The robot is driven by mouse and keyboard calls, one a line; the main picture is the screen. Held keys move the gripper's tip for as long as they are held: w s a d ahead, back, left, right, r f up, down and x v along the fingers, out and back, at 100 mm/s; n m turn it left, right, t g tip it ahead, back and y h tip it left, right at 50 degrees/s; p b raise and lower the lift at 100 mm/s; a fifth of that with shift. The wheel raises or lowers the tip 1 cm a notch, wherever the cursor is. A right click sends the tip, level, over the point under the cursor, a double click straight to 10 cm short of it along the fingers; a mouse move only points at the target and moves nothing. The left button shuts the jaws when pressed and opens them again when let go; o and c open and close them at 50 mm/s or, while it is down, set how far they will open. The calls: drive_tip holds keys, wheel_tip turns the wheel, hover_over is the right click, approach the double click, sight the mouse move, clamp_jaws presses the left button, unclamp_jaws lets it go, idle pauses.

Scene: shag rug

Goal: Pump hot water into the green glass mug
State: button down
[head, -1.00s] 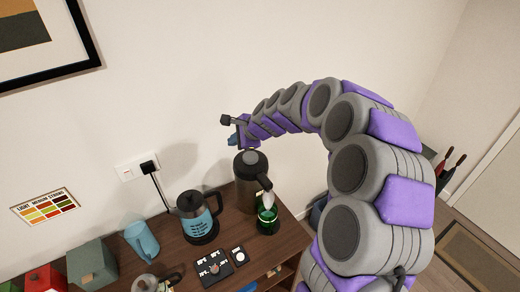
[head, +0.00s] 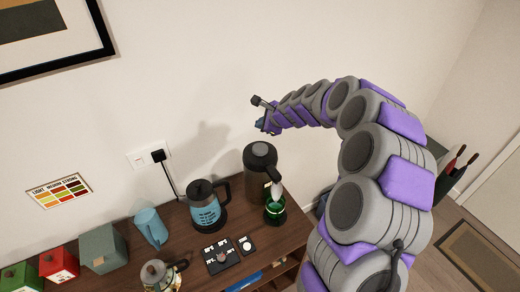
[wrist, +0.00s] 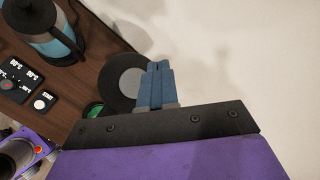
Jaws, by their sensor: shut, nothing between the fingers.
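The dark pump flask (head: 258,182) stands upright near the right end of the wooden cabinet, its spout facing the front right. The green glass mug (head: 275,214) stands below the spout. A pale, whitish plume (head: 276,190) shows between spout and mug; I cannot tell whether it is water or steam. My gripper (head: 264,125) is above the flask's lid, apparently apart from it. In the wrist view, its blue fingers (wrist: 155,80) are together and empty, beside the flask's round grey top (wrist: 130,83). The mug (wrist: 94,110) is mostly hidden there by my gripper.
A blue-and-black kettle (head: 205,208) stands left of the flask, with a button panel (head: 221,256) and start button (head: 246,245) in front. A blue pitcher (head: 150,228), a glass pot (head: 158,275) and several boxes stand farther left. The wall is close behind.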

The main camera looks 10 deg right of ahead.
drive_tip(key=b, duration=0.5)
hover_over(258, 147)
drive_tip(key=s+d, duration=0.1)
drive_tip(key=s, duration=0.1)
drive_tip(key=f, duration=0.6)
drive_tip(key=shift+w+f, duration=0.2)
drive_tip(key=shift+w, duration=0.05)
drive_tip(key=shift+f+b, duration=0.3)
drive_tip(key=shift+f, duration=0.45)
drive_tip(key=shift+s+f+b, duration=0.1)
drive_tip(key=shift+f+b, duration=0.2)
drive_tip(key=shift+f, duration=1)
idle(1.4)
drive_tip(key=shift+r, duration=0.1)
drive_tip(key=shift+r+p, duration=1.15)
drive_tip(key=shift+r, duration=0.1)
drive_tip(key=shift+r+p, duration=2.25)
drive_tip(key=shift+r, duration=0.25)
